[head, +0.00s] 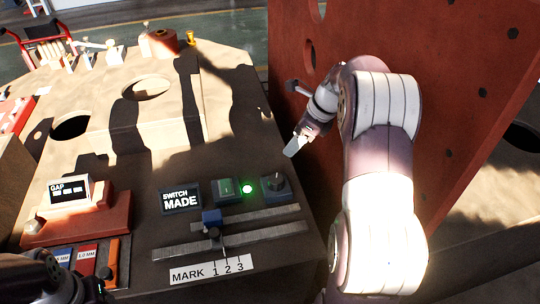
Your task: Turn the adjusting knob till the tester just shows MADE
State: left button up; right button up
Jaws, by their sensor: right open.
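The tester's dark display (180,198) reads SWITCH MADE in white letters. A green lamp (247,189) beside it is lit. To the right of the lamp, a round black knob (275,182) sits on a small blue-grey block; it appears to be the adjusting knob. My right gripper (294,147) is open, above and slightly right of the knob, apart from it. Its pale fingertip points down and left, and nothing is seen in it. My left arm shows only as a dark part at the bottom left; its fingers are not seen.
A green-faced block (227,190) stands between display and lamp. Below are metal rails (245,228) with a blue slider (211,221) and a MARK 1 2 3 label (212,270). A GAP readout (69,190) stands left. A tall red plate (440,100) rises behind my right arm.

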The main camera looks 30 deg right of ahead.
aim_at(276, 179)
jog(key=a+f+n, duration=0.1)
jog(key=f, duration=0.2)
jog(key=a+f+n+b, duration=0.1)
jog(key=a+f, duration=0.1)
jog(key=f, duration=0.2)
jog(key=a+f+n+g, duration=0.1)
jog(key=a+f, duration=0.1)
jog(key=f, duration=0.2)
jog(key=shift+s+a+f, duration=0.15)
jog(key=shift+s+f, duration=0.05)
jog(key=c, duration=1)
